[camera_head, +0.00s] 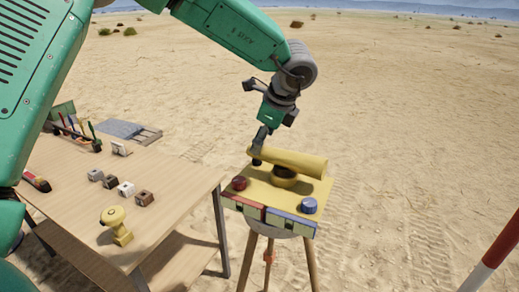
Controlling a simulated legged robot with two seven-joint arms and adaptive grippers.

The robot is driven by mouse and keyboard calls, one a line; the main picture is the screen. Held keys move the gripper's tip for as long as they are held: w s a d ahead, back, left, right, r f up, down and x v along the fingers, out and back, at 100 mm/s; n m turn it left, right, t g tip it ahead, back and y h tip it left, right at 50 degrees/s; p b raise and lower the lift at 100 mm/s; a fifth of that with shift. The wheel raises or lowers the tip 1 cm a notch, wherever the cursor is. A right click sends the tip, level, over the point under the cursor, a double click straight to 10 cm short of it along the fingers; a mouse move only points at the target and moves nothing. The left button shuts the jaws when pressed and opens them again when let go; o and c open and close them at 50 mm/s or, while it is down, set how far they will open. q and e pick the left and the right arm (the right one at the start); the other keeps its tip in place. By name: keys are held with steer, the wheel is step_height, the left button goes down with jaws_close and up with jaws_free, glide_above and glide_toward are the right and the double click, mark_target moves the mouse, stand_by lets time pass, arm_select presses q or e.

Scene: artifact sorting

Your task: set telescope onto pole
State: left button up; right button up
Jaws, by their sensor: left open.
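The telescope, a yellow tube (300,162), lies nearly level above a yellow square plate (270,197) on a tripod stand (254,262). A dark round mount (284,177) shows beneath the tube, on the plate. I cannot tell whether the tube rests fully on this mount. My left gripper (257,154) is open at the tube's left end, pointing down. Its fingers overlap the tube in the picture, so I cannot tell whether they touch it. My right gripper is not in view.
The plate carries a red knob (239,183) and a blue knob (309,205). A wooden table (170,190) at left holds small blocks (125,188), a yellow knobbed piece (116,226) and tools. A red-and-white pole (497,252) stands at lower right. Open sand lies behind.

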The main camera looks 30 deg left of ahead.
mark_target(271, 157)
arm_select(q)
steer(key=w+v, duration=0.1)
steer(key=v, duration=0.6)
steer(key=shift+s, duration=0.5)
steer(key=shift+f, duration=0.15)
